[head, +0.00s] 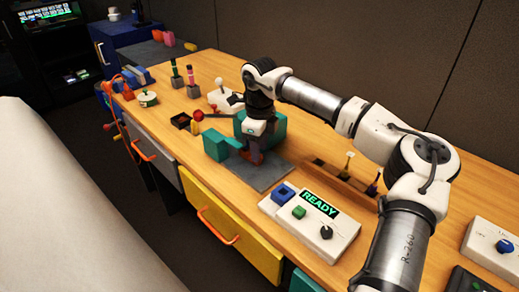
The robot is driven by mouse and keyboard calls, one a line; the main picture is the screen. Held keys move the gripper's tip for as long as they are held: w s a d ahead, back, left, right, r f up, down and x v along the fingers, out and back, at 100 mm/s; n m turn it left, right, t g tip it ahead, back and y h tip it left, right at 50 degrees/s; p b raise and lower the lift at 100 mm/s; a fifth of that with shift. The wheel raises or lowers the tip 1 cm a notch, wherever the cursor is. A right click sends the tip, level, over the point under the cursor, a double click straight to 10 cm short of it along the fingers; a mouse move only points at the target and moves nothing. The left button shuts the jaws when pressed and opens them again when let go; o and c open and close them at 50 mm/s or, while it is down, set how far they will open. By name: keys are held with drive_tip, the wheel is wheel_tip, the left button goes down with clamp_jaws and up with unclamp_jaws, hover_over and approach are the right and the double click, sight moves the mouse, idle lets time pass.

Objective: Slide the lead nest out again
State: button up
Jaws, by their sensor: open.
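My gripper (250,154) points down over a dark grey plate (267,178) on the wooden bench. It is open; its fingertips are small and partly hidden among teal parts. A low stepped teal block (216,146) stands on the plate's left side, in front of the gripper. A taller teal block (276,131) stands behind the gripper, partly covered by it. Something small and reddish brown shows at the fingertips; I cannot tell whether it is a held part or the fingers. I cannot tell for certain which teal part is the lead nest.
A white panel (285,222) with a READY display, buttons and a knob stands right of the plate. A brown wooden tray (330,178) lies behind it. A dark box (181,121), a red ball-topped lever (198,115) and a joystick (219,95) stand to the left.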

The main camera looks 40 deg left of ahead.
drive_tip(key=shift+f, duration=0.9)
drive_tip(key=shift+c, duration=0.2)
clamp_jaws()
